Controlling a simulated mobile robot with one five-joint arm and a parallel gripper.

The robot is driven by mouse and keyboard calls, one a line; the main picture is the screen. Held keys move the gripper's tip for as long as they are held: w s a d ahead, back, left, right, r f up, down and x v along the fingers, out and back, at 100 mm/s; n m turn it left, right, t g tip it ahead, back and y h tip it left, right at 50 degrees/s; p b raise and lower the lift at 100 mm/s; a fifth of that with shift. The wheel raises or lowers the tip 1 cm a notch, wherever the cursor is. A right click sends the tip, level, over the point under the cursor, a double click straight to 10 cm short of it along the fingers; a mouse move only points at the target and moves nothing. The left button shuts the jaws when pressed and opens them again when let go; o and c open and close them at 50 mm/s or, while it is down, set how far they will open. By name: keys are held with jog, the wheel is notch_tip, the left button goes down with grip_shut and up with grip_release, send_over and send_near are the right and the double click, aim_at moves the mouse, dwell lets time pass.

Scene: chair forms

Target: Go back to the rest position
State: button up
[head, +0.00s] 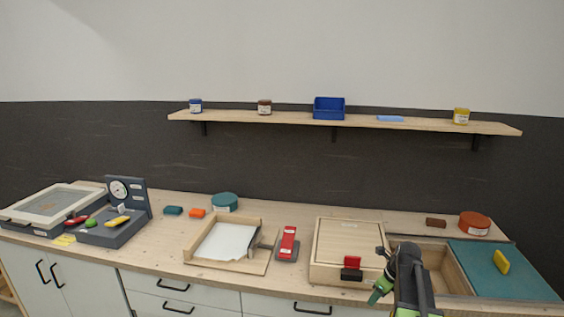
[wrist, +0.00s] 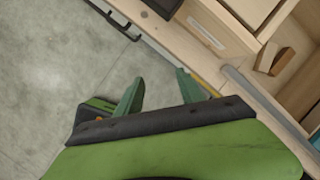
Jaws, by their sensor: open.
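My gripper (head: 379,290) is in front of the right part of the bench in the head view, at the front edge between the wooden box and the teal panel. In the wrist view my gripper (wrist: 158,95) has its two green fingers spread apart with nothing between them. Grey floor (wrist: 50,60) lies behind the left finger, and the bench edge shows beyond the right finger.
The wooden box (head: 348,240) with red and black blocks at its front stands left of my gripper. An open compartment (head: 440,262) and a teal panel (head: 490,262) with a yellow block (head: 501,262) lie to the right. A shelf (head: 360,121) hangs above.

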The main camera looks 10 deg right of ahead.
jog(key=s+a+f+n+g+b, duration=0.15)
jog(key=a+n, duration=0.35)
jog(key=a, duration=0.5)
jog(key=s+a+f+n+b, duration=0.1)
jog(key=a+f+n, duration=0.3)
jog(key=a, duration=0.6)
jog(key=s+a+n+g, duration=0.1)
jog(key=s+a+n, duration=0.2)
jog(key=n, duration=0.7)
jog(key=s+a+n+g+h+b, duration=0.1)
jog(key=s+a+n, duration=0.2)
jog(key=n, duration=0.7)
jog(key=s, duration=0.2)
jog(key=shift+s+f, duration=0.2)
jog(key=shift+s, duration=0.15)
jog(key=shift+c, duration=1)
